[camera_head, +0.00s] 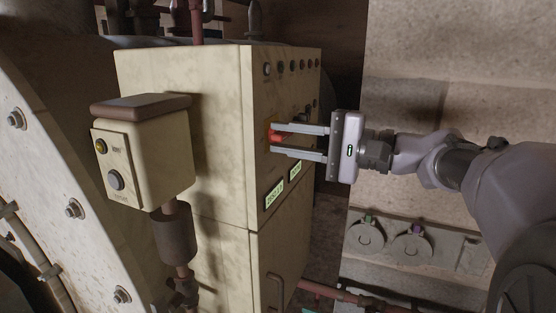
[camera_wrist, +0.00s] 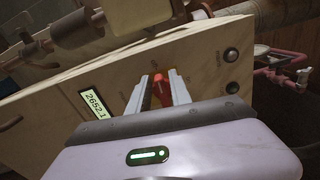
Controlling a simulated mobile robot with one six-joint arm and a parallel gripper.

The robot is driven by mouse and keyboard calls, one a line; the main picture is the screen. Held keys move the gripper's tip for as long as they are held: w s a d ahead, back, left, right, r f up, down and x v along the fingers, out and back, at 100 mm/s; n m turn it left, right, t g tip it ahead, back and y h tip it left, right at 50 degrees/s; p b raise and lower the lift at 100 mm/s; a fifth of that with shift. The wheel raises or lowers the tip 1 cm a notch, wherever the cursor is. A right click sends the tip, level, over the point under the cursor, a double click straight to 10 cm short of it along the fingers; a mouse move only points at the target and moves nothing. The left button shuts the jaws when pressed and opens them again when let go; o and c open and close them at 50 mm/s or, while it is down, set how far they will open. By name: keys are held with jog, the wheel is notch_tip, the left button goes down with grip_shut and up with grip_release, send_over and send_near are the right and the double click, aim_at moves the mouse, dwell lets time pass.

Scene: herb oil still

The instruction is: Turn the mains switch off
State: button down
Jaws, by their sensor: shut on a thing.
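The mains switch, a red handle (camera_head: 276,135) on a yellowish plate, is on the right-hand face of a cream cabinet (camera_head: 185,80). My gripper (camera_head: 272,140) reaches in from the right with its two fingers at this handle, one above and one below it. In the wrist view the red handle (camera_wrist: 160,92) stands between the two finger tips (camera_wrist: 158,84). My gripper is shut on it.
Two lit green displays (camera_head: 274,194) are below the switch; one display (camera_wrist: 97,107) reads about 2652.1 in the wrist view. Several small round knobs (camera_head: 280,68) line the cabinet's top edge. A cream button box (camera_head: 150,160) on a post stands in front, left. Valves (camera_head: 366,236) are at lower right.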

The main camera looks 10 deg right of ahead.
jog(key=shift+f+n+b, duration=0.25)
jog(key=shift+n+b, duration=0.35)
jog(key=shift+b, duration=0.25)
jog(key=shift+r, duration=0.25)
jog(key=c, duration=1.6)
grip_release()
jog(key=shift+o, duration=0.7)
jog(key=shift+w+d+f, duration=0.15)
jog(key=shift+w+d, duration=0.05)
jog(key=shift+w, duration=0.1)
jog(key=shift+s, duration=0.2)
jog(key=v, duration=1.7)
jog(key=shift+d+p, duration=0.15)
jog(key=shift+p, duration=0.2)
